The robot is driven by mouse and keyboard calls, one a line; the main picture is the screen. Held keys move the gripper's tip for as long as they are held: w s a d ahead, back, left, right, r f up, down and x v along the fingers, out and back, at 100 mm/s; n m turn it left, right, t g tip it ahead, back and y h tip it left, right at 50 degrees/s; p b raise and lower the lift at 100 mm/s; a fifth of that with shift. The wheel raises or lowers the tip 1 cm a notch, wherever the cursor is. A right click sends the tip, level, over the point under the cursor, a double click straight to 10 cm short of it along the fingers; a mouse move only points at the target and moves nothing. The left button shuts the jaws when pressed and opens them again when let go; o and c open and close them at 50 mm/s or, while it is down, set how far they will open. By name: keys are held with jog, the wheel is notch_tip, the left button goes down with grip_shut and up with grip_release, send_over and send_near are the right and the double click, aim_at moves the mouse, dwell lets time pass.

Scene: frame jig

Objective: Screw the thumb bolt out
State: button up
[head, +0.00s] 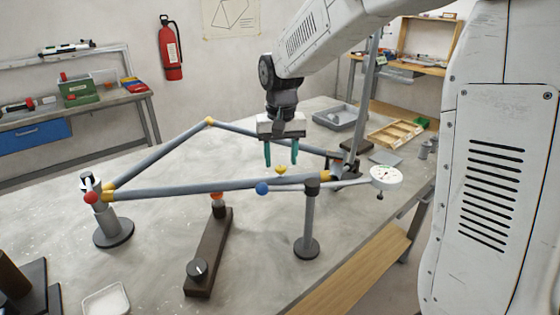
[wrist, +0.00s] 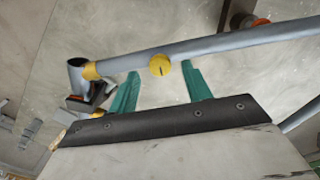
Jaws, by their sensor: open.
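The thumb bolt (head: 281,170) is a small yellow knob on top of the grey front tube (head: 220,187) of the frame. In the wrist view the yellow thumb bolt (wrist: 159,65) has a dark slot or line on its face and appears between the two teal fingers. My gripper (head: 281,163) is open and points down just above the bolt, with one finger on either side. I see no contact between fingers and bolt; the exact height gap is hard to tell.
The frame rests on posts, with a round stand (head: 308,247) near the bolt. A white dial gauge (head: 386,178) is to the right. Trays (head: 340,117) lie at the back.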

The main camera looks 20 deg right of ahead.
jog(key=shift+f, duration=0.85)
jog(key=c, duration=1)
jog(key=shift+n, duration=0.4)
jog(key=shift+n, duration=2.6)
jog(key=o, duration=1)
